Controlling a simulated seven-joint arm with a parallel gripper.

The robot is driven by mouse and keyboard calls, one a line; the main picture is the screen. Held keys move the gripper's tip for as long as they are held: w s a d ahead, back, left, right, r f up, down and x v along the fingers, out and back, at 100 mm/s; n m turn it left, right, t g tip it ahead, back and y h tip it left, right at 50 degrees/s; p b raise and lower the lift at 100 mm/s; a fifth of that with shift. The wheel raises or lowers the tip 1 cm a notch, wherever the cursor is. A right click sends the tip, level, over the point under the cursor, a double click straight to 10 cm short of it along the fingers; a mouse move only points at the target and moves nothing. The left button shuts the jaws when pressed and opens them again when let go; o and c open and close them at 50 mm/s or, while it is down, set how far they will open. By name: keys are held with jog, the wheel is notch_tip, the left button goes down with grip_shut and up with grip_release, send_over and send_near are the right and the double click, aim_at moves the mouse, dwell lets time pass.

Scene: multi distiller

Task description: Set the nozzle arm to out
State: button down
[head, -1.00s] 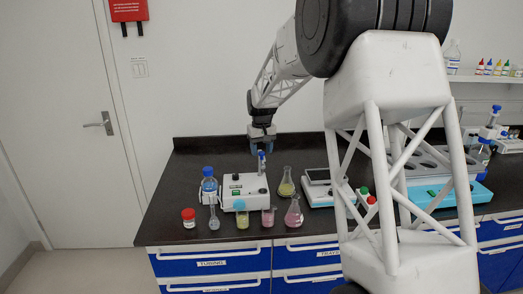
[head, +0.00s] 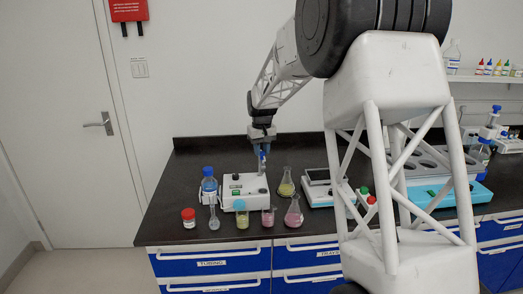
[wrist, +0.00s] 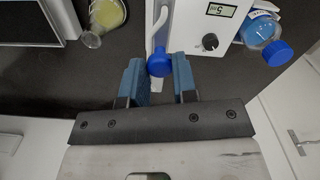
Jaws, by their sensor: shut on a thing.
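The white dosing unit (head: 243,186) stands on the dark bench, with a small display and a black knob; its front also shows in the wrist view (wrist: 205,28). Its nozzle arm (head: 262,166) rises at the right side of the unit. In the wrist view the arm is a white tube (wrist: 157,27) ending in a round blue cap (wrist: 159,64). My gripper (wrist: 158,78) has one blue finger on each side of this cap and is shut on it.
A blue-capped bottle (head: 209,184) stands left of the unit. Flasks, including a yellow one (head: 286,187) and a pink one (head: 294,213), stand right and in front. A balance (head: 319,187) is farther right. The bench behind the unit is clear.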

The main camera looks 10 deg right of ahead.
jog(key=shift+d, duration=0.15)
jog(key=w+d+n, duration=0.5)
jog(key=d+n, duration=0.1)
jog(key=n, duration=0.9)
jog(key=shift+d, duration=0.15)
jog(key=shift+w, duration=0.1)
dwell(0.4)
jog(key=c, duration=0.9)
grip_release()
jog(key=shift+r, duration=0.15)
